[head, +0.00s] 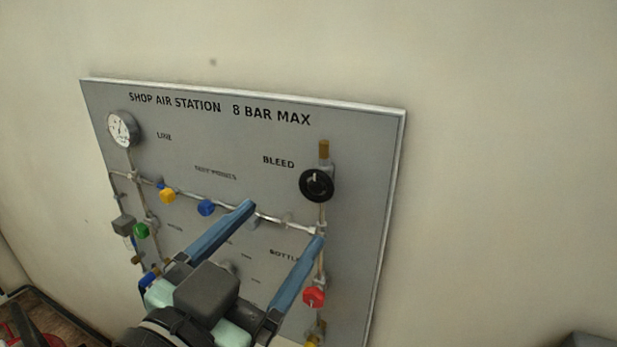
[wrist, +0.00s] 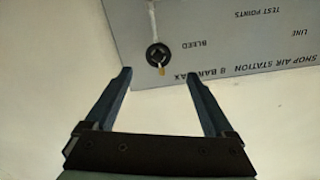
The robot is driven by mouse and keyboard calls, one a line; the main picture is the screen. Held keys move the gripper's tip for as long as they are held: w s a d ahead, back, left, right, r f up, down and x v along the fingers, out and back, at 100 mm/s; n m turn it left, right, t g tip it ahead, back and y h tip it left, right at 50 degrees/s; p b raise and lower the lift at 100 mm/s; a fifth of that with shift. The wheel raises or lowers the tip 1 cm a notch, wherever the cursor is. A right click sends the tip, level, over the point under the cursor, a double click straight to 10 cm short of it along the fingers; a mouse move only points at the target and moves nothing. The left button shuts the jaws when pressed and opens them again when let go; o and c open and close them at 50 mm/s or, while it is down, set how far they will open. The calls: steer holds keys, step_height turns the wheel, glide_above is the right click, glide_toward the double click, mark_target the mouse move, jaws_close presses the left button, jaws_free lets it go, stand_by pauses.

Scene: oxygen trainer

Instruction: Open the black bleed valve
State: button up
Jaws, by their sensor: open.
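The black bleed valve (head: 316,185) is a round black knob at the upper right of the grey panel (head: 225,140), beside the word BLEED. It also shows in the wrist view (wrist: 158,55), upside down, above and between my fingertips and apart from them. My gripper (head: 285,222) has two long blue fingers spread wide. In the head view it is in front of the panel, with its fingertips below the knob. In the wrist view my gripper (wrist: 159,78) is open with nothing between the fingers.
A pressure gauge (head: 123,129) is at the panel's upper left. Yellow (head: 168,195), blue (head: 206,208), green (head: 141,230) and red (head: 314,296) knobs sit on the pipes. A brass fitting (head: 324,150) stands above the black knob. The wall right of the panel is bare.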

mark_target(314, 188)
steer(key=p+x, duration=0.3)
steer(key=x, duration=0.5)
steer(key=shift+s+d+r, duration=0.1)
steer(key=shift+d+r, duration=0.05)
steer(key=shift+w+d, duration=0.25)
steer(key=shift+w, duration=0.3)
steer(key=c, duration=1.4)
